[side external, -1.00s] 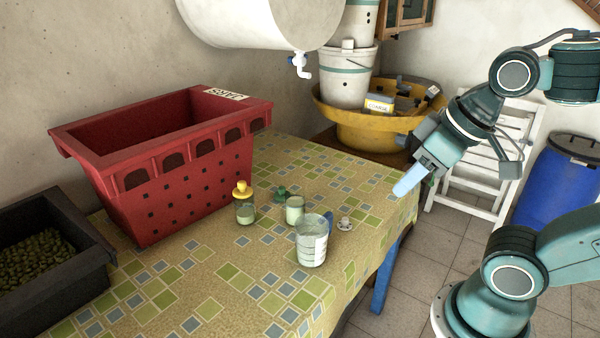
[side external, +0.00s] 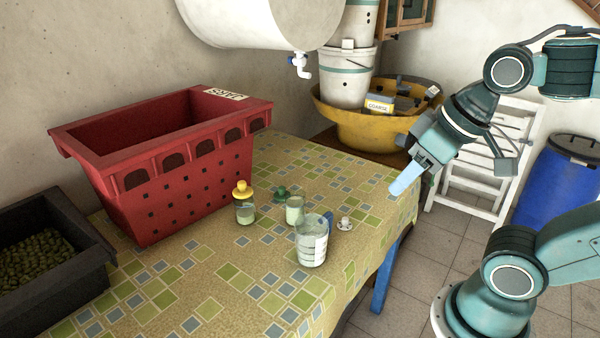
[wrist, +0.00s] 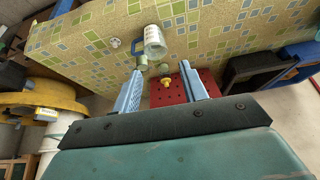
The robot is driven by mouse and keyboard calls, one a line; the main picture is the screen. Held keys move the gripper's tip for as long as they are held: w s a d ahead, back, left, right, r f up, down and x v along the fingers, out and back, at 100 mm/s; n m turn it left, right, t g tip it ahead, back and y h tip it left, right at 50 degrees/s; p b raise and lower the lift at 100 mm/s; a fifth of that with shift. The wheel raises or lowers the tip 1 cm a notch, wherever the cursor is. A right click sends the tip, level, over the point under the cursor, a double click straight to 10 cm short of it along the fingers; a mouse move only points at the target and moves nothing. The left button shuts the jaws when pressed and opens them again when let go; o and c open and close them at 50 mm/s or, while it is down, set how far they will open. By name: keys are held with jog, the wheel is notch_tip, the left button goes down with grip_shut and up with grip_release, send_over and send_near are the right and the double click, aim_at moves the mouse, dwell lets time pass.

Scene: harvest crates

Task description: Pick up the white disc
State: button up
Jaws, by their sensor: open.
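The small white disc (side external: 345,223), with a knob on top, lies on the tiled-pattern tablecloth near the table's right edge, just right of the large glass jar. A small pale thing (wrist: 115,42) left of the large jar in the wrist view appears to be the same disc. My gripper (side external: 405,180) is open and empty, above and to the right of the disc in the side view, clear of the table. In the wrist view my two pale blue fingers (wrist: 160,82) stand apart, with nothing held between them.
A red crate (side external: 180,196) and a dark crate (side external: 99,262) of olives occupy the left. The front tablecloth is clear.

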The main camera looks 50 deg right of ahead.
jog(key=w+d+m+g, duration=0.2)
jog(key=w+d+m, duration=0.3)
jog(key=w, duration=0.4)
jog(key=m+g+y, duration=0.2)
jog(key=m+y, duration=0.2)
jog(key=m, duration=1.2)
send_over(346, 218)
jog(key=d, duration=0.2)
jog(key=shift+s+d+f, duration=0.1)
jog(key=shift+s+f, duration=0.1)
jog(key=shift+f, duration=6.45)
jog(key=shift+s+f, duration=0.2)
jog(key=shift+f, duration=6.45)
jog(key=shift+f, duration=0.1)
jog(key=shift+x, duration=2.5)
